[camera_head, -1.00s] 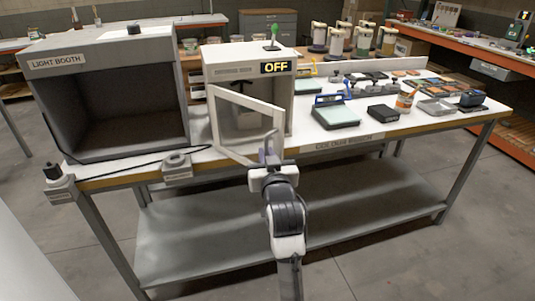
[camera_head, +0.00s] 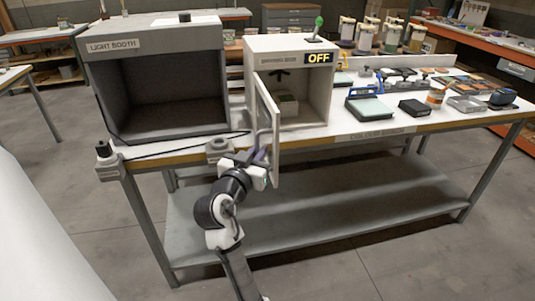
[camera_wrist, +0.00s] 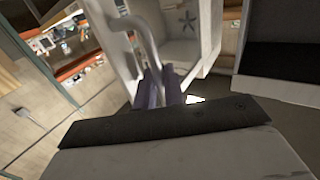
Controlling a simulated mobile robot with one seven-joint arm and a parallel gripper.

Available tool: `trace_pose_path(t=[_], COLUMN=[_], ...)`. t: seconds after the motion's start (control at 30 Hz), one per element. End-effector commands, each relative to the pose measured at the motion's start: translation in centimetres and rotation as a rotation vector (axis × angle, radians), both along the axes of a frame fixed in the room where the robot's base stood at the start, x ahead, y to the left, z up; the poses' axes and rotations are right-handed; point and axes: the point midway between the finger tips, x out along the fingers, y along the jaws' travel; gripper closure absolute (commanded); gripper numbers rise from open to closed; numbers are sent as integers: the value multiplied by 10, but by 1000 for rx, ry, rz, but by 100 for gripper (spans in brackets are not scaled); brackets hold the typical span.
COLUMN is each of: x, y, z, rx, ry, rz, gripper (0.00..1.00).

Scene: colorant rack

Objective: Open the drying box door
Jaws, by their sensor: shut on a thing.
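The drying box (camera_head: 262,44) is a white cabinet on the bench, with an "OFF" sign at its upper front. Its framed door (camera_head: 274,130) stands swung far out from the front, seen nearly edge-on, hinged on the left. The box interior shows a small pale block. My gripper (camera_head: 262,156) is shut on the door's curved handle, at the door's free edge in front of the bench. In the wrist view, the purple fingers (camera_wrist: 159,88) are around the lower part of the pale handle (camera_wrist: 146,42); the exact contact is partly hidden.
The grey light booth (camera_head: 155,45) stands left of the box, with a cable and small device (camera_head: 218,148) in front. A scale (camera_head: 370,108) and several small items lie to the right. The bench's front edge (camera_head: 345,140) is near my arm; the lower shelf is bare.

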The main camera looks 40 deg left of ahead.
Motion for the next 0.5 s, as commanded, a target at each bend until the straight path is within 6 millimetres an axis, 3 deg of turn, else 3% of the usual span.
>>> trace_pose_path(t=[0.5], x=[-5], y=[9], z=[2], rx=[-1], ry=[-4], rz=[3], gripper=[100])
